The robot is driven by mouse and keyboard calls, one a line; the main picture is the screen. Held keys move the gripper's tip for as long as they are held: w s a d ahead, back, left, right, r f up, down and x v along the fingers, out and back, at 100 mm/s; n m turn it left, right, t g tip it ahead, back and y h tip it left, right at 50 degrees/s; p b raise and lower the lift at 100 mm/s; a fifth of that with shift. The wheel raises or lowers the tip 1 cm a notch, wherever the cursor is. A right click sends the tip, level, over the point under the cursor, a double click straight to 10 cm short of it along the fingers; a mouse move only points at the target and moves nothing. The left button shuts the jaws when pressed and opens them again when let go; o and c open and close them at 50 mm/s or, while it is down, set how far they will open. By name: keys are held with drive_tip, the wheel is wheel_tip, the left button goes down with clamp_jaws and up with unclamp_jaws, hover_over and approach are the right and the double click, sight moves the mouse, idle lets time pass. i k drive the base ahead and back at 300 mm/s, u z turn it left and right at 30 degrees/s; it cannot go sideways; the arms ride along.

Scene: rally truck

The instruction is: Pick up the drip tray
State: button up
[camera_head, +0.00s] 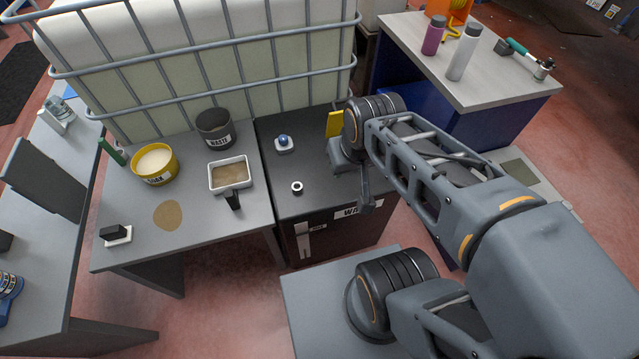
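The drip tray looks to be the small white rectangular tray (211,185) with brownish contents and a dark handle pointing to the front. It sits upright on the grey table, left of the dark cabinet top. My gripper (365,192) is at the end of my arm, over the right part of the cabinet and well to the right of the tray. It is apart from the tray. Its fingers are seen at a poor angle and partly hidden by my wrist, so their opening cannot be told.
A dark pot marked WASTE (214,128) stands just behind the tray. A yellow tub (155,166) and a brown stain (168,215) are to its left. A white ring (297,188) and a blue-topped item (284,143) sit on the cabinet. A caged tank (200,60) stands behind.

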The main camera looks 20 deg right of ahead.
sight(226, 177)
drive_tip(key=u, duration=0.1)
drive_tip(key=k, duration=0.45)
drive_tip(key=u, duration=1.9)
drive_tip(key=i, duration=1.2)
drive_tip(key=z, duration=0.6)
